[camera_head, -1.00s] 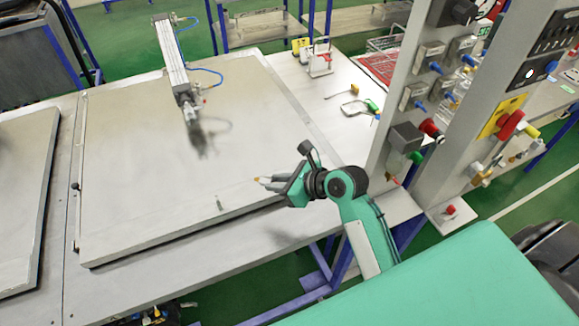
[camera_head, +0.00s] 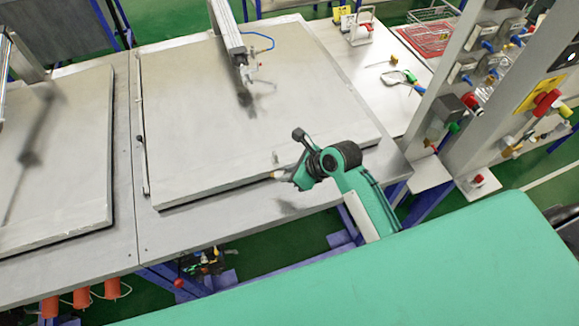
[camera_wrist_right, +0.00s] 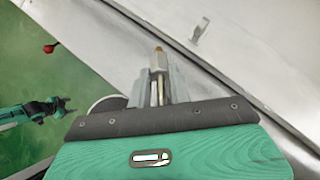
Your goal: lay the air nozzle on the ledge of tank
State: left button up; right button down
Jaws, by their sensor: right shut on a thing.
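The air nozzle (camera_wrist_right: 158,60), a slim metal piece with a brass tip, is clamped between the fingers of my right gripper (camera_wrist_right: 158,85). In the head view my right gripper (camera_head: 283,174) is by the front edge of the right tank's large grey lid (camera_head: 220,150), with only the nozzle's small tip showing. The grey ledge of the tank (camera_head: 200,221) runs along the front below the lid. Whether the nozzle touches it cannot be told. My left gripper (camera_wrist_right: 62,106) shows small at the left of the right wrist view, out of the head view; its opening is unclear.
A pneumatic cylinder (camera_head: 228,30) with a blue hose stands over the right lid. Another grey lid (camera_head: 60,150) lies at left. A panel post with valves and knobs (camera_head: 470,95) rises at right. Pliers (camera_head: 405,77) lie on the back right bench (camera_head: 370,85).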

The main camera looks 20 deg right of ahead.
jog(key=shift+a+f, duration=0.15)
jog(key=shift+f, duration=1.65)
pick_arm(q)
jog(key=shift+s+a, duration=0.15)
jog(key=shift+a, duration=0.4)
pick_arm(e)
jog(key=shift+f, duration=1.5)
pick_arm(q)
jog(key=shift+d, duration=0.1)
pick_arm(e)
jog(key=c, duration=1.2)
grip_release()
jog(key=v, duration=0.7)
pick_arm(q)
jog(key=shift+f, duration=0.1)
